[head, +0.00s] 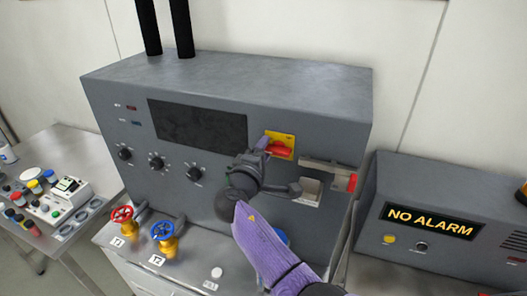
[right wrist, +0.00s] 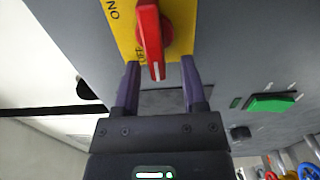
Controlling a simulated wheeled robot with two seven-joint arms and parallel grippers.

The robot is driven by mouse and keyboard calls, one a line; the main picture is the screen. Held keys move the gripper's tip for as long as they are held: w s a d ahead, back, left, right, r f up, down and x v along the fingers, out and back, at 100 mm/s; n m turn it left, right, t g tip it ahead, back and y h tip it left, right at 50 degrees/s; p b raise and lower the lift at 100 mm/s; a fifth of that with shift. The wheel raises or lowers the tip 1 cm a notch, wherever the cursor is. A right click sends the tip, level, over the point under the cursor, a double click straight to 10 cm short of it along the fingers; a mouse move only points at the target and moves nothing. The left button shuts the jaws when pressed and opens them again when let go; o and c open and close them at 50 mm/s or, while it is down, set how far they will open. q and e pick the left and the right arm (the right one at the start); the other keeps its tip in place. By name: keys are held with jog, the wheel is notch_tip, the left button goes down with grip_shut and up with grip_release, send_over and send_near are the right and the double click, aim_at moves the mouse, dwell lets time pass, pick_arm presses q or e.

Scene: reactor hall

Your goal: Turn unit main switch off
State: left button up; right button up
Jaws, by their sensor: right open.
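The main switch is a red rotary handle (head: 279,149) on a yellow plate (head: 286,138) on the front of the grey unit. My right gripper (head: 265,143) is at the switch. In the wrist view its two purple fingers (right wrist: 160,75) are open, one on each side of the handle's marked end, with gaps to it. My left gripper is not in view.
Red (head: 123,215) and blue (head: 162,231) valve wheels stand on the ledge below left. A NO ALARM box (head: 430,220) stands at right.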

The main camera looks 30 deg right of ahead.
jog(key=b+v, duration=0.2)
jog(key=v, duration=0.8)
jog(key=shift+d, duration=0.1)
